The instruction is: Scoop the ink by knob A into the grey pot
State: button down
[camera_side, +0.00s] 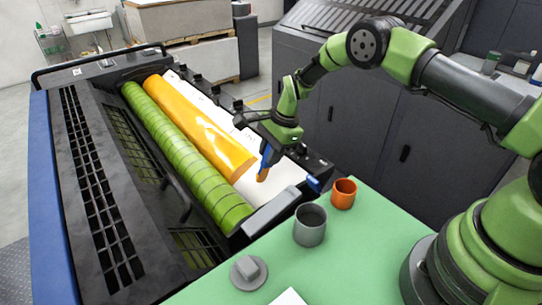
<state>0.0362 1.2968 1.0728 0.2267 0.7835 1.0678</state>
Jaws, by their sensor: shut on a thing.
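My gripper (274,146) is over the near end of the ink unit, above the white ink tray (284,178), pointing down. It is shut on a blue tool (266,157), mostly hidden by the jaws. Orange ink (262,175) shows at the tool's lower end; whether it is on the tool or on the tray I cannot tell. A wide band of orange ink (195,125) lies along the green roller (180,145). Small dark knobs (238,104) line the unit's right edge; no letter is readable, so knob A cannot be picked out. The grey pot (311,217) stands upright on the green table.
An orange pot (343,194) stands close behind and right of the grey pot. A grey round base with a block (249,271) and a white sheet (289,298) lie nearer on the green table (350,250). A grey end block (270,212) borders the unit.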

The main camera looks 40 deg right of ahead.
notch_tip(320, 180, up, 9)
jog(key=shift+r, duration=0.1)
dwell(0.4)
dwell(1.0)
jog(key=s+a+r+g, duration=0.2)
jog(key=s+r, duration=0.2)
jog(key=s, duration=0.5)
jog(key=s+a+r+g, duration=0.1)
jog(key=s+a+r, duration=0.3)
jog(key=s, duration=0.6)
notch_tip(320, 180, down, 8)
jog(key=shift+d+f+n, duration=0.2)
jog(key=shift+d+n, duration=0.1)
jog(key=shift+d, duration=0.05)
notch_tip(320, 180, up, 10)
dwell(0.7)
